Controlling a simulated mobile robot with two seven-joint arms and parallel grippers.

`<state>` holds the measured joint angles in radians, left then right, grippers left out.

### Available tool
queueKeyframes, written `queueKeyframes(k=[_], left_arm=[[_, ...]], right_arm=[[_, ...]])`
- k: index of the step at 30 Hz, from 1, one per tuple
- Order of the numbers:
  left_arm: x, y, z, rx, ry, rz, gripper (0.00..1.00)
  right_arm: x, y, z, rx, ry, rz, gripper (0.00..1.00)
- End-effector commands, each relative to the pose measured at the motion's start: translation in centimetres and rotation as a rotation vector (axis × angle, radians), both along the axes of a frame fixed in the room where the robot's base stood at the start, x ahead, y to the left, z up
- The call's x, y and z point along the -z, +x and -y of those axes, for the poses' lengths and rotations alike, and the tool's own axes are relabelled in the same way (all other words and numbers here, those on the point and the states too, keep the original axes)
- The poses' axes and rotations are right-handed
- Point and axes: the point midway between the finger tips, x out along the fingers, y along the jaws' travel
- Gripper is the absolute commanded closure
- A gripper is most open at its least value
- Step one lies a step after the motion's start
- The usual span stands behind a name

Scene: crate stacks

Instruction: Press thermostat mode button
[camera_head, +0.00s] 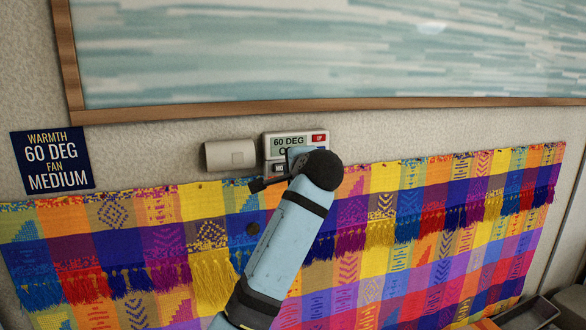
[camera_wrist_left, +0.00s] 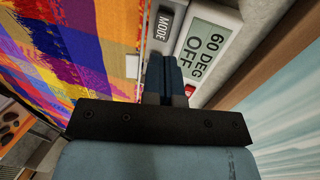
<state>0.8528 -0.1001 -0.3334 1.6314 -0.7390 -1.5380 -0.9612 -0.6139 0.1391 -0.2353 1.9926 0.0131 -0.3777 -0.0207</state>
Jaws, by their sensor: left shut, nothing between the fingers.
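The thermostat (camera_head: 296,136) is a small pale wall unit; its screen reads 60 DEG, with a second line partly hidden by my arm. In the left wrist view the screen (camera_wrist_left: 206,50) reads 60 DEG OFF. The grey MODE button (camera_wrist_left: 163,28) shows there beside the screen, and part of it (camera_head: 277,168) shows in the head view. A red UP button (camera_head: 319,138) is at the thermostat's top right. My left gripper (camera_wrist_left: 163,62) is shut and empty, its fingertips close to the thermostat face near the MODE button. I cannot tell whether they touch. My right gripper is not in view.
A white box-like fixture (camera_head: 230,155) is on the wall left of the thermostat. A dark sign (camera_head: 52,160) reads WARMTH 60 DEG FAN MEDIUM. A wood-framed picture (camera_head: 300,104) hangs above, and a colourful fringed textile (camera_head: 130,230) hangs below.

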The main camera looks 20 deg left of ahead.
Motion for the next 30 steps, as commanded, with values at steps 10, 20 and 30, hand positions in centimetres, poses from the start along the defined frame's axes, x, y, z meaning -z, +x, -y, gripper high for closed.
queueKeyframes(k=[10,20,30], left_arm=[[1.6,4.6,-3.2,-0.001,0.002,-0.002,1.00],[2.1,5.5,-3.8,0.000,0.000,0.000,1.00],[1.6,6.4,-4.4,0.000,0.002,-0.001,1.00]], right_arm=[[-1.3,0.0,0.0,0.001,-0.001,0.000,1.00],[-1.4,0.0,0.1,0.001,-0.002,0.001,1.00],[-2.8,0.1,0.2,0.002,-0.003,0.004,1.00]])
